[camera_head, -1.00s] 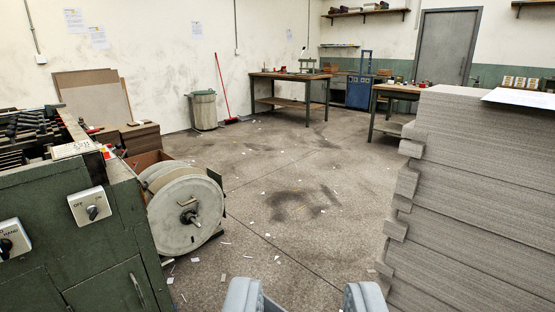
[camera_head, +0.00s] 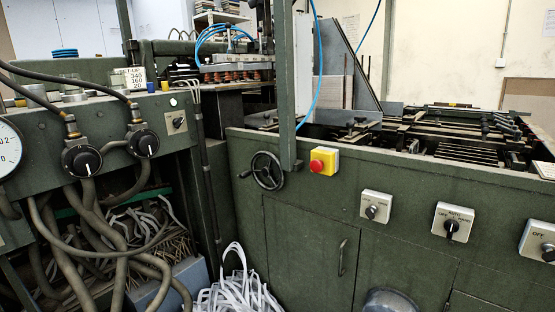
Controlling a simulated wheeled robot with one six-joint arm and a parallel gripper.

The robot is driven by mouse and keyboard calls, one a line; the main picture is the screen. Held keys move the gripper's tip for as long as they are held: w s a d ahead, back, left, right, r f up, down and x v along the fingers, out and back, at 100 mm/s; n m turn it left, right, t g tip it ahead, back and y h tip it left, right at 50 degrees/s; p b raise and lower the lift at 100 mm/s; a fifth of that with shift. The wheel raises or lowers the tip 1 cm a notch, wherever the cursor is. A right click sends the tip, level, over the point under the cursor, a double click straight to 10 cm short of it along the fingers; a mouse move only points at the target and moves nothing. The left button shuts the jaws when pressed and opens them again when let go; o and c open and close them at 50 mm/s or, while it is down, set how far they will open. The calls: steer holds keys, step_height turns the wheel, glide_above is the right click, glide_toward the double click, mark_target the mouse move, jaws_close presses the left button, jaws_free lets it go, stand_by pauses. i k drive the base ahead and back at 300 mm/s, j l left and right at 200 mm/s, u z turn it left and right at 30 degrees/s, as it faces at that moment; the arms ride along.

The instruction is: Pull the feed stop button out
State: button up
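The feed stop button is a red mushroom head (camera_head: 317,164) on a yellow box (camera_head: 325,160). It sits on the green machine's front, just right of a grey upright post. I cannot tell from this angle whether it is pressed in or out. Nothing is seen between the fingers.
A black handwheel (camera_head: 267,170) is left of the button. Several rotary switches, one nearest (camera_head: 375,206), run along the panel to the right. A cabinet with hoses and knobs (camera_head: 82,159) stands at left. White strapping (camera_head: 238,290) lies on the floor below.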

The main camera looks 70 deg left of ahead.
mark_target(317, 165)
steer(key=u, duration=1.65)
